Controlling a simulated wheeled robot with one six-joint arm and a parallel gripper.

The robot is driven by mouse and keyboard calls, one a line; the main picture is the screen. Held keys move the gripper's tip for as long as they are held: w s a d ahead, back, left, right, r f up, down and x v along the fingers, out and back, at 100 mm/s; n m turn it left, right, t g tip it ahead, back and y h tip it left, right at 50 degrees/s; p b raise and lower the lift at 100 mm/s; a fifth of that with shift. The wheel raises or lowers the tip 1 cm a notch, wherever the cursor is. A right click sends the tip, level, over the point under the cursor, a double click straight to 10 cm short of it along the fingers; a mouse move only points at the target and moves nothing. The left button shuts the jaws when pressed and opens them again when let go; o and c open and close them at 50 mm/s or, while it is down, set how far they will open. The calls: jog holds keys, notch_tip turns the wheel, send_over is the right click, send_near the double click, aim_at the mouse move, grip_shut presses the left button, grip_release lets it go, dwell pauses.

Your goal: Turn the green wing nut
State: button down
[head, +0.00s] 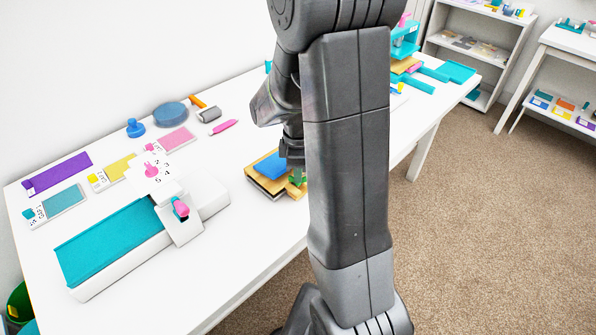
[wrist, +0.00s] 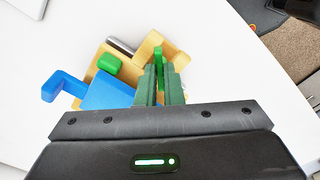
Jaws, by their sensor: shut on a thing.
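The bright green wing nut (wrist: 158,56) stands at the right part of a small wooden device (wrist: 136,70) in the wrist view. My gripper (wrist: 161,76), with dark green fingers, is shut on it, one finger on each side. The fingers hide its lower part. The device also carries a blue part (wrist: 104,93) and a separate green block (wrist: 109,63). In the head view the wooden device (head: 264,187) with its blue top (head: 272,165) lies on the white table, and my arm hides its right side.
The white table (head: 250,235) has a large teal-topped white device (head: 120,240) to the left. A pink pad (head: 175,139), a blue round piece (head: 170,114) and a pink marker (head: 223,127) lie behind. Bare tabletop surrounds the wooden device at left and front.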

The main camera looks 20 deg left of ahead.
jog(key=shift+n, duration=1.7)
jog(key=c, duration=1.6)
grip_release()
jog(key=shift+o, duration=0.2)
notch_tip(320, 180, up, 14)
jog(key=shift+p, duration=0.35)
jog(key=shift+f, duration=0.1)
